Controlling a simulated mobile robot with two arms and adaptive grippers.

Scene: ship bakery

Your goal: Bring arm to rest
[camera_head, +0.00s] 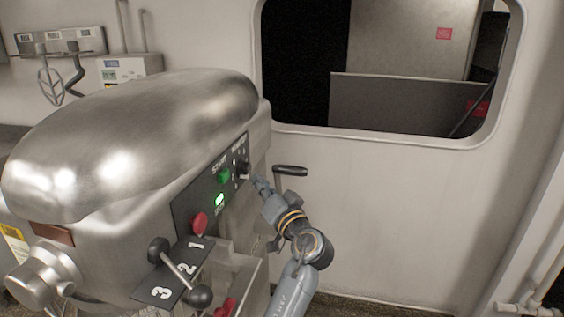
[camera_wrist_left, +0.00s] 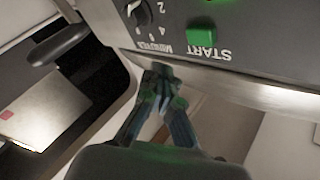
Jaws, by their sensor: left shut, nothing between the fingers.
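My left gripper (camera_head: 262,187) is just right of the mixer's control panel (camera_head: 205,190) in the head view. In the left wrist view my left gripper (camera_wrist_left: 160,70) is shut and empty, with its fingertips together just off the panel's edge. The green START button (camera_wrist_left: 201,32) is close to the fingertips there, and it also shows in the head view (camera_head: 224,176). The timer knob (camera_wrist_left: 139,12) sits beside it. My left arm (camera_head: 296,280) reaches up from the bottom of the head view. My right gripper is in neither view.
The large metal mixer (camera_head: 130,140) fills the left side, with a red button (camera_head: 200,222) and a speed lever (camera_head: 178,265) on its front. A dark handle (camera_head: 290,170) sticks out just behind my gripper. The wall (camera_head: 400,220) to the right has open floor space before it.

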